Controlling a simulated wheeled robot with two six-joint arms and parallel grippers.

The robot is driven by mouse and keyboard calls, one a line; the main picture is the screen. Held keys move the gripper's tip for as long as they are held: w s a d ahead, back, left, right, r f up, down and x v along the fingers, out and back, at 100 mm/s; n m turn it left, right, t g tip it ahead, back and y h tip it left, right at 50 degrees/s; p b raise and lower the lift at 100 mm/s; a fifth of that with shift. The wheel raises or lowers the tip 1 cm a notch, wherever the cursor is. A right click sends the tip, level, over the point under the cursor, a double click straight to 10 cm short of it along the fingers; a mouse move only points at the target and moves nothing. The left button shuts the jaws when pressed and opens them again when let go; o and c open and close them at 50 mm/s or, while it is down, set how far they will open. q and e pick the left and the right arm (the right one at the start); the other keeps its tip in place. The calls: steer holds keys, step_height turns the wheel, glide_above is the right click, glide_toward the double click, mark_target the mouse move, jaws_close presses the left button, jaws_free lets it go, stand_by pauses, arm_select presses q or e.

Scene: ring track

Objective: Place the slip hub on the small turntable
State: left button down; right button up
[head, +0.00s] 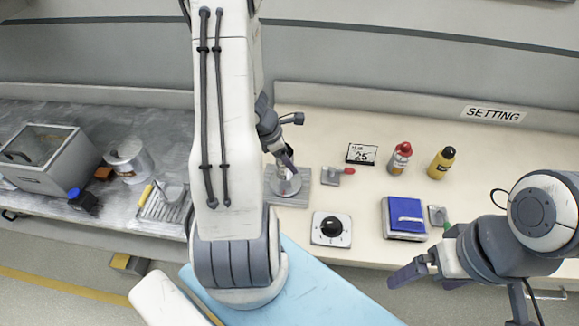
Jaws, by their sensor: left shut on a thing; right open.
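My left gripper (284,152) comes down behind my pale arm and is shut on a small metal piece, which looks like the slip hub (288,174). The piece is over a round metal disc (285,188) on a grey square plate (302,190), which looks like the small turntable. I cannot tell whether the hub touches the disc. The gripper and arm partly hide the hub and the plate's left side. My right gripper (420,268) is open and empty, near the bench's front edge at the lower right.
A white square unit with a black knob (331,229) sits in front of the plate. A grey bin (42,181) and pot (129,160) are left.

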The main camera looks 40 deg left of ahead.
arm_select(q)
steer(key=shift+f+b, duration=0.3)
steer(key=shift+f, duration=1.3)
steer(key=shift+f, duration=0.2)
steer(key=shift+c, duration=0.5)
jaws_free()
steer(key=shift+r, duration=0.5)
steer(key=p+v, duration=0.4)
steer(key=v, duration=0.7)
steer(key=shift+r, duration=0.2)
steer(key=shift+s+f, duration=0.1)
